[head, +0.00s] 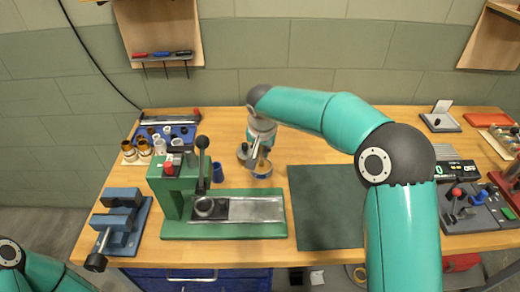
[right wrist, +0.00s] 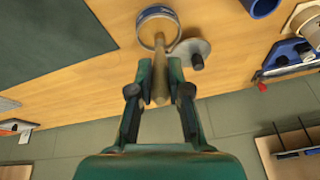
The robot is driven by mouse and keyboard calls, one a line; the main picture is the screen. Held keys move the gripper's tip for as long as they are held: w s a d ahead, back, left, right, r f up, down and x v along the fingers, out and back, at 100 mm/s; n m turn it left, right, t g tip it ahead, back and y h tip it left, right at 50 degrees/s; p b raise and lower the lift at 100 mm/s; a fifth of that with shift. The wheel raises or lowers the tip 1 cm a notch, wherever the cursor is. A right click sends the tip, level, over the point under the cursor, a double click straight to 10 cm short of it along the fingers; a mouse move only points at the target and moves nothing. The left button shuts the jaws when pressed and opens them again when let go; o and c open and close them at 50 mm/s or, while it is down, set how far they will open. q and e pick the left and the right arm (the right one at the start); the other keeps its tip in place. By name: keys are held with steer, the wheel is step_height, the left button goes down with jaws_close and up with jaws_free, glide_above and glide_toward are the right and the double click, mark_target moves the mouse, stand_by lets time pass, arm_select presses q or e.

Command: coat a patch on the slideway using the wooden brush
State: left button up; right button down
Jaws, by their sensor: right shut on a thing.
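My right gripper (head: 258,148) is shut on the wooden brush (right wrist: 160,80), whose handle shows between the fingers in the right wrist view (right wrist: 160,95). The brush's far end reaches to the small round tin (head: 261,171), also in the right wrist view (right wrist: 144,35); the bristles are hard to make out and seem to be inside it. A round lid with a dark knob (right wrist: 203,48) lies beside the tin. The slideway (head: 255,209) is the grey metal strip on the green press base, in front of the tin. My left gripper is out of view.
The green press (head: 175,190) with its upright lever stands left of the slideway. A blue cup (head: 217,174) stands between press and tin. A dark green mat (head: 325,215) lies bare to the right. A blue vise (head: 122,217) is at the far left.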

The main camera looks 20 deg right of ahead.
steer(key=shift+r+p, duration=2.35)
steer(key=shift+r, duration=1.15)
